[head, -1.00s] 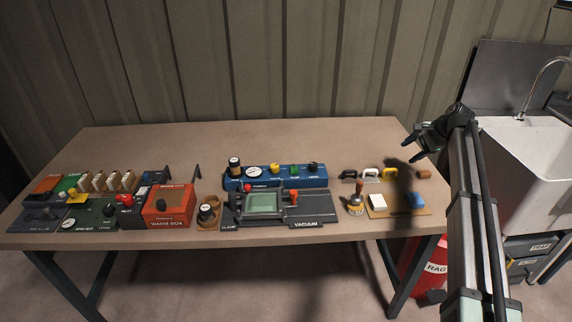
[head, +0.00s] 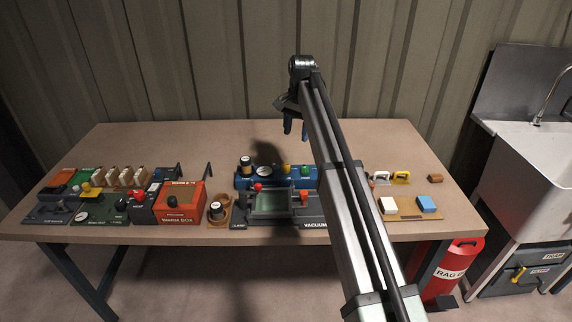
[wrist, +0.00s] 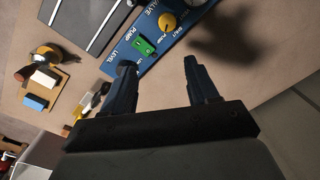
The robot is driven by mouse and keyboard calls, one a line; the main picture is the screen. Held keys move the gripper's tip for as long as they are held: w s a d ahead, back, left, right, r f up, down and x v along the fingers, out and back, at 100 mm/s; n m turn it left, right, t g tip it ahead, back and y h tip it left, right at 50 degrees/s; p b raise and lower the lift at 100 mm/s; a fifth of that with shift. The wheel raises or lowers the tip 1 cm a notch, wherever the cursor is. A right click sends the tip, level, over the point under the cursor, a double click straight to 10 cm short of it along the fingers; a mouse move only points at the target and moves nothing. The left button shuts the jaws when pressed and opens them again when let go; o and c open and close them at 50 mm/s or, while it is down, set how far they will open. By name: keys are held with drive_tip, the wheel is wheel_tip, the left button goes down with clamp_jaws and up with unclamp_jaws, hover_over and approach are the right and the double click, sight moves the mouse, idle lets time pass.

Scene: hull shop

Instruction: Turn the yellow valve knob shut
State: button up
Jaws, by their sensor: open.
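The yellow valve knob (head: 286,169) stands on the blue panel (head: 243,183) at the back middle of the bench. In the wrist view the yellow knob (wrist: 167,22) is near the top edge, beside the printed word VALVE. My gripper (head: 295,134) is above and behind the panel, apart from the knob. In the wrist view my gripper (wrist: 160,66) is open with nothing between its fingers, and the knob lies beyond the fingertips. My arm hides the right end of the panel in the head view.
A green switch (wrist: 145,45) is beside the knob on the same panel. The vacuum unit with a red knob (head: 258,187) stands in front. An orange warm box (head: 180,203) is to the left. White and blue blocks (head: 427,204) lie right. The bench behind the panel is clear.

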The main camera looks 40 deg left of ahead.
sight(286, 165)
drive_tip(key=s+f, duration=0.1)
drive_tip(key=f, duration=0.3)
drive_tip(key=s+a+f, duration=0.1)
drive_tip(key=f, duration=0.3)
drive_tip(key=a+f, duration=0.1)
drive_tip(key=f, duration=0.4)
drive_tip(key=shift+s, duration=0.4)
drive_tip(key=shift+c, duration=0.3)
drive_tip(key=c, duration=1)
